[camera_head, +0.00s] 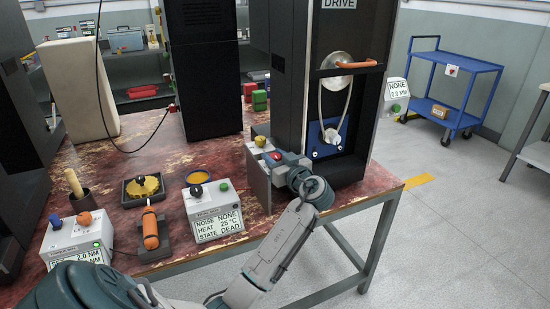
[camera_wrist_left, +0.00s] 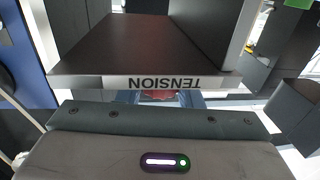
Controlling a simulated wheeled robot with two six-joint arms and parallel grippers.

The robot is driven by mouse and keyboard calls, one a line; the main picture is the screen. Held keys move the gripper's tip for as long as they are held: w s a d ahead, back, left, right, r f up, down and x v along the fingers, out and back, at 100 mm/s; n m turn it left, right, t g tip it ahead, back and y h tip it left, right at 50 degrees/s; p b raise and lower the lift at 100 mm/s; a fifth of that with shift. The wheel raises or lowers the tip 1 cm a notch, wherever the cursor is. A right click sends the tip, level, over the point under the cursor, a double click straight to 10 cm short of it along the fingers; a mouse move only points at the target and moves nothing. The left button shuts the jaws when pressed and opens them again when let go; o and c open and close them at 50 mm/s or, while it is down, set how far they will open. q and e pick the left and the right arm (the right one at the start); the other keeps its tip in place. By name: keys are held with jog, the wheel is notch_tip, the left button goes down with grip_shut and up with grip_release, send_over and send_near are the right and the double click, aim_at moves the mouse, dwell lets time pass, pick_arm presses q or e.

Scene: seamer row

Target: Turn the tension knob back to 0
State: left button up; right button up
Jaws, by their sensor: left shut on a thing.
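The tension box (camera_head: 258,181) is a grey block against the near left side of the black DRIVE cabinet (camera_head: 345,35). The word TENSION (camera_wrist_left: 166,82) shows upside down on its front edge in the wrist view. My left gripper (camera_head: 279,158) is at the front of this box, shut on the red tension knob (camera_head: 273,156). The knob shows as a small red patch (camera_wrist_left: 158,96) between the blue fingers in the wrist view. The gripper hides most of the knob, so its pointer and scale cannot be read. My right gripper is not in view.
The DRIVE cabinet carries an orange handle (camera_head: 356,64) and a belt (camera_head: 322,105) close to my gripper. A yellow button (camera_head: 260,141) is on top of the box. A grey readout box (camera_head: 214,212) and an orange-handled tool (camera_head: 151,229) are on the worn red bench, left of my arm.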

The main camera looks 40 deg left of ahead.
pick_arm(q)
jog(key=o, duration=0.9)
jog(key=shift+o, duration=0.2)
jog(key=shift+d+f, duration=0.1)
jog(key=shift+d, duration=0.1)
jog(key=b+v, duration=0.2)
jog(key=v, duration=0.8)
jog(key=shift+s+d, duration=0.15)
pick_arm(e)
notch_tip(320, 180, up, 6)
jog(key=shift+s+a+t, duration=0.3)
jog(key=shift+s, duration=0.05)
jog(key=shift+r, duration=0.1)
